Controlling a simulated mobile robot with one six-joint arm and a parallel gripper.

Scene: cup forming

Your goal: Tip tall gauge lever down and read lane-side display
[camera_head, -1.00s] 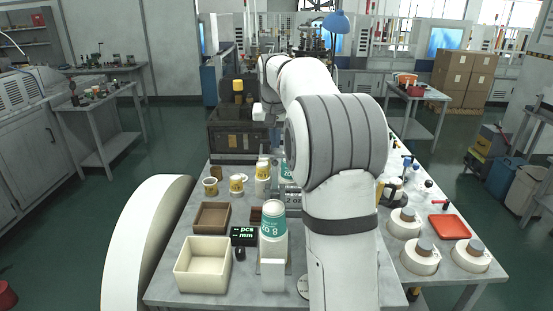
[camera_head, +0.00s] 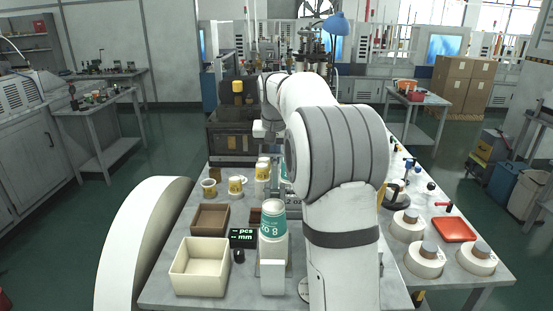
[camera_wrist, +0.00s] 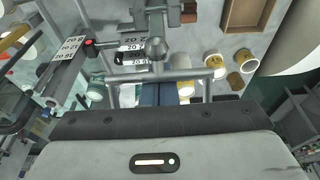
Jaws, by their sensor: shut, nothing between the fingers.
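In the wrist view, the gauge (camera_wrist: 133,50) has dark plates with white "oz" labels. A grey ball knob (camera_wrist: 156,47) on a metal rod, which looks like the lever's end, stands close in front of my gripper (camera_wrist: 167,93). My gripper is shut and empty, its fingers side by side just below the knob. Whether they touch it cannot be told. In the head view, the gauge (camera_head: 293,200) is mostly hidden behind my arm and the cups. The small black display (camera_head: 243,237) shows green "pcs" and "-- mm", with no number readable.
A stack of teal-and-white cups (camera_head: 272,222) stands beside the display. A cream bin (camera_head: 200,266) and a brown tray (camera_head: 210,219) lie to the left. Several yellow-marked cups (camera_head: 236,186) stand farther back. White round pieces (camera_head: 425,260) and a red tray (camera_head: 455,230) are at right.

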